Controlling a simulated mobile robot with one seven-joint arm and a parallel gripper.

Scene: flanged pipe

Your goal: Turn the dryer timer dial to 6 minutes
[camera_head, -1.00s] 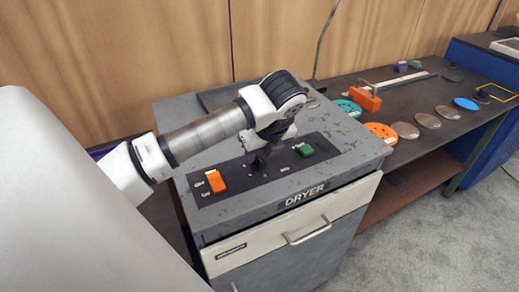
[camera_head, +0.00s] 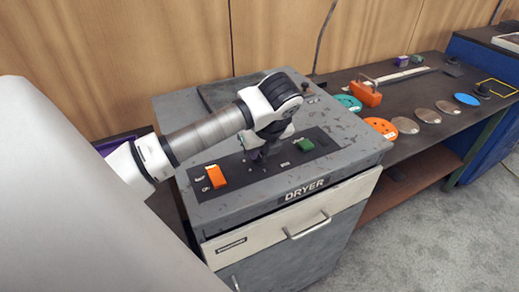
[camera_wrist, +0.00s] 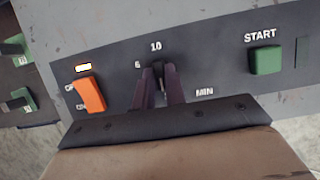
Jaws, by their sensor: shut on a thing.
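The dryer (camera_head: 230,215) is a grey cabinet with a dark control panel on top. In the wrist view the timer dial (camera_wrist: 158,70) is a small dark knob below the printed "10", with "6" to its upper left and "MIN" to its lower right. My gripper (camera_wrist: 160,76) is shut on the dial, one finger on each side, and hides most of it. Where the dial's pointer stands is hard to tell. In the head view my gripper (camera_head: 257,160) reaches down onto the panel, and the dial is hidden there.
An orange switch (camera_wrist: 88,95) lies left of the dial and a green START button (camera_wrist: 266,57) lies right of it. A dark bench (camera_head: 425,115) with discs and an orange block (camera_head: 366,94) stands to the right. Wood panelling is behind.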

